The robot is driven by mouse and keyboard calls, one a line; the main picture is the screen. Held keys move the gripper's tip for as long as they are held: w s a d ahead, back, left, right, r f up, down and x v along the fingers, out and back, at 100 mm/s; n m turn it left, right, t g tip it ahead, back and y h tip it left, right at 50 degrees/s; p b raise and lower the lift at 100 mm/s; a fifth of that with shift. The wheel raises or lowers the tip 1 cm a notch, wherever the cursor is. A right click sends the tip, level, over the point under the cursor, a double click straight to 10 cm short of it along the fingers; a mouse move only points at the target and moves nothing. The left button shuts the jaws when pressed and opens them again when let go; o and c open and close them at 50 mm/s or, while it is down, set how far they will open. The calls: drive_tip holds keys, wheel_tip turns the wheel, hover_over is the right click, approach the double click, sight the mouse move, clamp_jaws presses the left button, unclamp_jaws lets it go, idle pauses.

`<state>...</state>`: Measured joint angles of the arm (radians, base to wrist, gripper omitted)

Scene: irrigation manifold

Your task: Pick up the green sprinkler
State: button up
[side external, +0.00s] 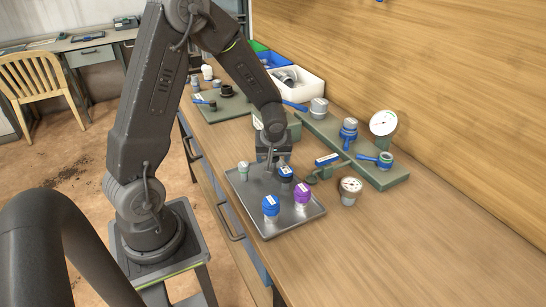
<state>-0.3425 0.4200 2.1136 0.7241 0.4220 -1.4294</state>
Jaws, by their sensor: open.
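A small pale item with a greenish top (243,170) stands upright at the left corner of the metal tray (275,228). It is the closest match to the green sprinkler, though it is small in this view. My gripper (270,164) points down over the back of the tray, to the right of that item and apart from it. It is open; whether anything stands between its fingers is hard to see. A blue-topped part (286,174) stands close by its right side. Another blue-topped part (270,206) and a purple-topped part (303,195) stand nearer the front.
A round gauge (350,190) stands right of the tray. A green manifold board (390,176) with blue-handled valves and a white-faced gauge (383,123) runs along the wooden wall. A white bin (300,88) is behind. The bench at the front right is clear.

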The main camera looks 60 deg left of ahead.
drive_tip(key=c, duration=1)
drive_tip(key=shift+r, duration=0.1)
